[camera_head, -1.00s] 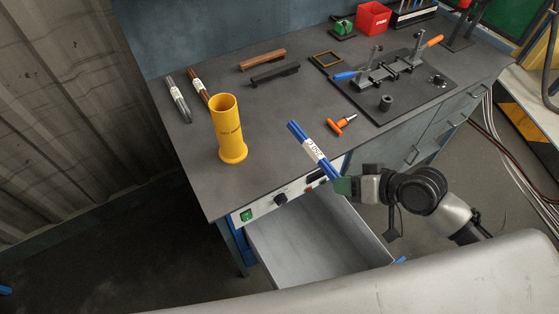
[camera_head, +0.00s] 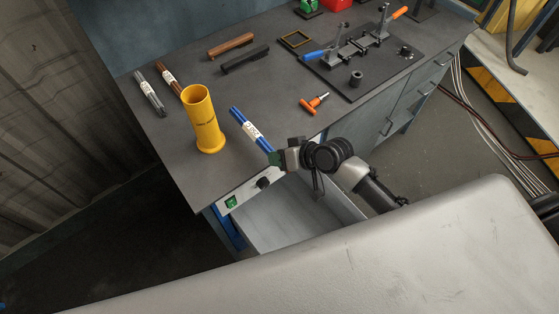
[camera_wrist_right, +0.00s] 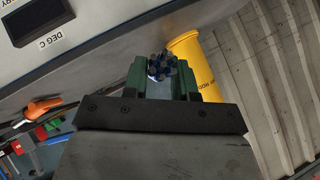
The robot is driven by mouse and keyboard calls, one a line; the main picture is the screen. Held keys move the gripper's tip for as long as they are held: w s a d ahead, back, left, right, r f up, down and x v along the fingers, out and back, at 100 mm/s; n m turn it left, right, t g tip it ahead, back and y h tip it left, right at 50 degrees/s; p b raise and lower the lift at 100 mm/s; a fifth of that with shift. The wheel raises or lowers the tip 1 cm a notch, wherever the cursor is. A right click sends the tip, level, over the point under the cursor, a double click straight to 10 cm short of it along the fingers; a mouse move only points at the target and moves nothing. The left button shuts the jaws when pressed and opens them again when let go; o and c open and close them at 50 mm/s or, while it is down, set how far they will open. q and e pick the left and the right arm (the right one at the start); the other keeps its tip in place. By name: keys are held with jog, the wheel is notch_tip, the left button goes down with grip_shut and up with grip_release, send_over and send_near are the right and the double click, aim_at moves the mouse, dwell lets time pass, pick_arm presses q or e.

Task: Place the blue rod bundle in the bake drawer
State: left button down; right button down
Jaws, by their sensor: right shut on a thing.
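The blue rod bundle (camera_head: 250,127) has a white label around its middle and is held at its near end by my right gripper (camera_head: 276,157), at the front edge of the workbench. In the right wrist view the bundle's end (camera_wrist_right: 161,66) shows between the green fingers of my right gripper (camera_wrist_right: 160,78). The grey bake drawer (camera_head: 290,215) is pulled open below the bench front, under my right arm. Its near part is hidden by a large pale surface. My left gripper is not in view.
A yellow cylinder (camera_head: 204,122) stands on the workbench (camera_head: 190,165) left of the bundle. A grey rod bundle (camera_head: 149,94) and a brown one (camera_head: 170,78) lie behind it. An orange-handled tool (camera_head: 312,103) and a clamp fixture (camera_head: 355,50) are to the right.

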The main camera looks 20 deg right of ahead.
jog(key=shift+w+f+p, duration=0.1)
jog(key=shift+f+p, duration=0.35)
jog(key=shift+f, duration=1.35)
jog(key=shift+f, duration=0.1)
jog(key=c, duration=0.9)
grip_release()
jog(key=shift+f, duration=0.1)
